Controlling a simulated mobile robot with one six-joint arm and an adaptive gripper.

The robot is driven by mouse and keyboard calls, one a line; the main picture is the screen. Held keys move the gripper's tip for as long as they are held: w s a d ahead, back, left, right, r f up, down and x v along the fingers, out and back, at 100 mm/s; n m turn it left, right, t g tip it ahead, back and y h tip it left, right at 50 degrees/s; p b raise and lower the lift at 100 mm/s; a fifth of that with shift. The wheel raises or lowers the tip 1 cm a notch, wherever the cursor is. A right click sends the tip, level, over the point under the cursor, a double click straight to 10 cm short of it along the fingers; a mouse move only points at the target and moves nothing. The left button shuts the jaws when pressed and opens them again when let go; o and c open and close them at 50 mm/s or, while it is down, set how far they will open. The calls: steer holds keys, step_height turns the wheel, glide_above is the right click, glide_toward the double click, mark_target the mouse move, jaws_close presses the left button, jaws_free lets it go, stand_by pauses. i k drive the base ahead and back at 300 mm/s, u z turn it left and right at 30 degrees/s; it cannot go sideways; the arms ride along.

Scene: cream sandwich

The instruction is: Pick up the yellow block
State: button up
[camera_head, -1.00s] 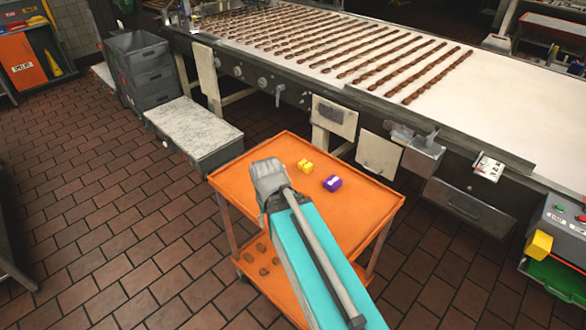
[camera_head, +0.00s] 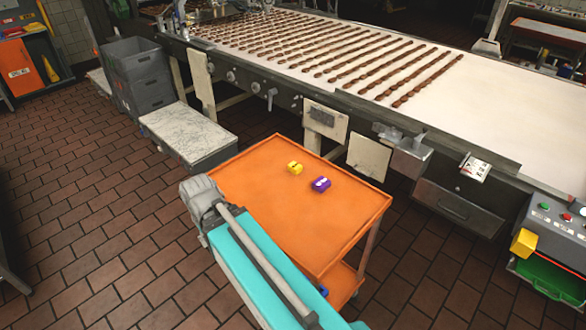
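The yellow block (camera_head: 295,167) lies on the orange top of the cart (camera_head: 262,160), toward its back edge. A purple block (camera_head: 320,184) with a pale mark on top lies close to its right, apart from it. My teal arm reaches in from the bottom and ends in a grey joint at the cart's left edge, well to the left of both blocks. No gripper fingers show, so I cannot see whether my gripper is open or shut. Nothing touches or covers the yellow block.
A conveyor (camera_head: 480,110) with rows of brown pieces runs behind the cart. A pale-topped box (camera_head: 186,128) and stacked grey crates (camera_head: 138,75) stand to the left. A control box (camera_head: 560,228) stands at right. Most of the cart top around the blocks is clear.

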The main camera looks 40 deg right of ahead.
mark_target(294, 167)
steer(key=z, duration=0.05)
steer(key=k, duration=1.05)
steer(key=z, duration=0.4)
steer(key=i, duration=1.05)
steer(key=u, duration=0.05)
